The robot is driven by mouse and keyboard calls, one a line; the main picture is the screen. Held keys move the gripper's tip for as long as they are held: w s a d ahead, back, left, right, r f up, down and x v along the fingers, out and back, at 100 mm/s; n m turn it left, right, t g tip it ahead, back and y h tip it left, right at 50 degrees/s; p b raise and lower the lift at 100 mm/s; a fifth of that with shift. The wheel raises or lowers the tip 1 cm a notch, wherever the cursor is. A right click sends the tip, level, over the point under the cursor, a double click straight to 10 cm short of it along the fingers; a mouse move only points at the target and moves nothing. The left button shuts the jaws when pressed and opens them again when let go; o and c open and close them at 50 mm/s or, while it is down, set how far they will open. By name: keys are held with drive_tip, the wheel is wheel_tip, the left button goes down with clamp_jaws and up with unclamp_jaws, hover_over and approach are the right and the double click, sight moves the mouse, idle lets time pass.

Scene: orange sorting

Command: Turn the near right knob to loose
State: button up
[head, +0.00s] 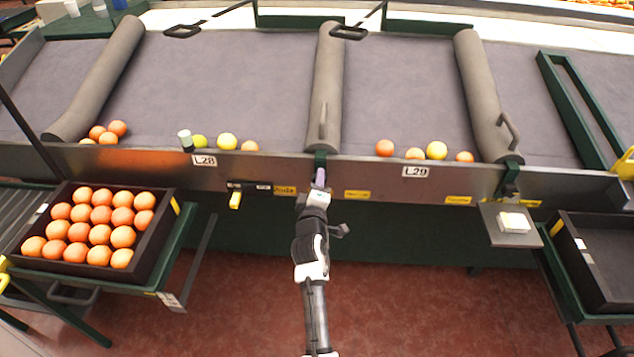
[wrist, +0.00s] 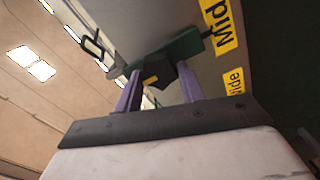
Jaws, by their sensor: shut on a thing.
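My gripper (head: 320,178) is raised to the front board of the sorting table, at the near end of the middle grey roller-like divider. In the wrist view, its two purple fingers (wrist: 160,86) are shut on a dark knob (wrist: 162,70) with a small yellow mark. The knob sits by a green bracket (wrist: 186,46). In the head view the gripper hides most of this knob. Another dark knob fitting (head: 511,178) shows at the near end of the right divider, apart from the gripper.
Yellow labels (head: 357,194) line the board; the wrist view shows one starting "Mid" (wrist: 223,20). Oranges and yellow fruit (head: 436,150) lie behind the board. A full orange crate (head: 168,225) stands left, a dark crate (head: 590,262) right. A small shelf (head: 509,238) juts out right.

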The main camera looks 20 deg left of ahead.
drive_tip(key=shift+f, duration=0.1)
drive_tip(key=o, duration=1)
drive_tip(key=shift+s, duration=0.15)
